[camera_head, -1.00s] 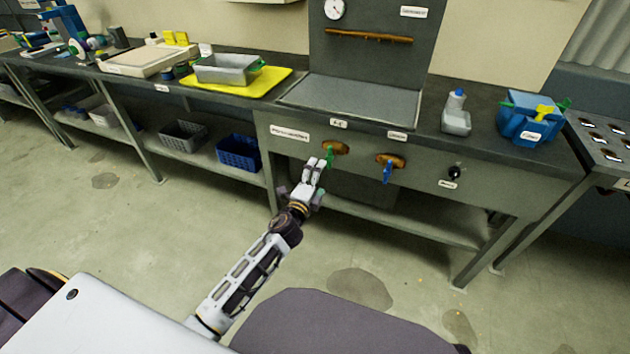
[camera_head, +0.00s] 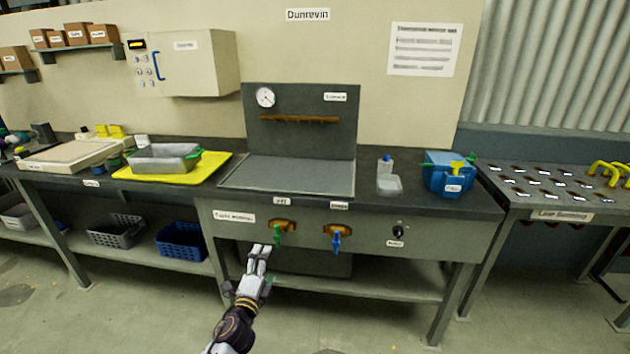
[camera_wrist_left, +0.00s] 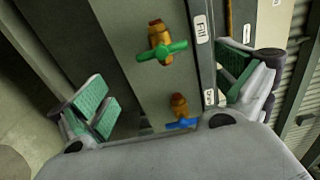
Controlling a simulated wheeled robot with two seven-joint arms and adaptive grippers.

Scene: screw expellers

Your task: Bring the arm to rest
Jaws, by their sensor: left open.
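My left gripper (camera_head: 258,258) is in front of the workbench, below and a little left of the green-handled brass valve (camera_head: 279,231). In the left wrist view its two green-padded fingers (camera_wrist_left: 165,108) are spread wide with nothing between them. The green-handled valve (camera_wrist_left: 161,45) and the blue-handled valve (camera_wrist_left: 180,112) show beyond the fingers, on the bench's front panel. The gripper appears apart from both valves. The blue-handled valve (camera_head: 337,236) sits to the right in the head view. My right gripper is in neither view.
Crates (camera_head: 183,241) stand on the lower shelf. A perforated table (camera_head: 530,205) is at the right. The floor in front is open.

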